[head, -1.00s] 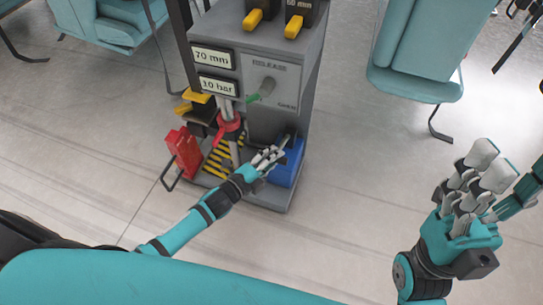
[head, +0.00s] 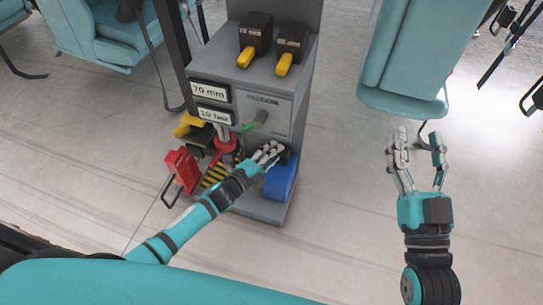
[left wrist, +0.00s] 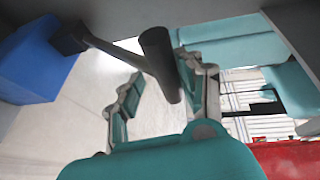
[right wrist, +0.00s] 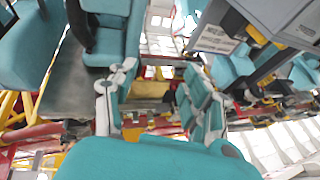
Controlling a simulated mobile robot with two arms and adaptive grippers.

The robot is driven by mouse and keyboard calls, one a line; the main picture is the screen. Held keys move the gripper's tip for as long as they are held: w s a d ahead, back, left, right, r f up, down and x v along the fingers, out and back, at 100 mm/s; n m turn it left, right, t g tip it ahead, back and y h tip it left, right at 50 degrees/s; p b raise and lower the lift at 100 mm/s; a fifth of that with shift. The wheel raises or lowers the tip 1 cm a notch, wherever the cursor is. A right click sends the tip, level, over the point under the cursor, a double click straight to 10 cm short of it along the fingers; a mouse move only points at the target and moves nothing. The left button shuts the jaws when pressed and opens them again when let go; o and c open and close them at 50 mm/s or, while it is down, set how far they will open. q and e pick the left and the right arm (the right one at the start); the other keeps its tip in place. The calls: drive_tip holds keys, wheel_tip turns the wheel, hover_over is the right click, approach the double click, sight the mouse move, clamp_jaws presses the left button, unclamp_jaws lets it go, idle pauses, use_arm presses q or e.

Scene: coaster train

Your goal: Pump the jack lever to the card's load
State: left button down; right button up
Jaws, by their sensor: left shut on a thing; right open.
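The jack is a grey cabinet (head: 262,206) with a blue block (head: 279,183) low on its right side. The blue block also shows in the left wrist view (left wrist: 32,62). A dark lever (left wrist: 158,55) with a thick round handle reaches from that block. My left gripper (head: 270,154) is shut on the lever's handle, in front of the cabinet. Two small displays read "70 mm" (head: 209,92) and "10 bar" (head: 214,116). My right gripper (head: 418,150) is open and empty, out to the right. I cannot make out a load card.
Two black blocks with yellow handles (head: 255,35) stand on top, one marked 70 mm. A red box (head: 182,170) is at left. Teal seats (head: 410,60) stand behind; floor is clear at right.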

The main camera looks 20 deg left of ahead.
use_arm(q)
drive_tip(key=shift+w+a+r, duration=0.1)
drive_tip(key=shift+w+r, duration=0.4)
drive_tip(key=shift+w, duration=0.05)
use_arm(e)
drive_tip(key=shift+w+f+g, duration=0.25)
drive_tip(key=shift+f+g, duration=0.15)
drive_tip(key=shift+f, duration=0.2)
drive_tip(key=shift+w+f+g, duration=0.2)
drive_tip(key=shift+f+g, duration=0.2)
drive_tip(key=shift+f, duration=0.15)
use_arm(q)
drive_tip(key=c, duration=1.1)
unclamp_jaws()
drive_tip(key=shift+w, duration=0.15)
use_arm(e)
drive_tip(key=shift+w+d, duration=0.1)
drive_tip(key=shift+d, duration=0.1)
use_arm(q)
drive_tip(key=shift+f, duration=0.1)
drive_tip(key=shift+s+a, duration=0.1)
drive_tip(key=shift+s, duration=0.2)
drive_tip(key=v, duration=1.1)
drive_tip(key=shift+s, duration=0.4)
use_arm(e)
drive_tip(key=shift+a, duration=0.1)
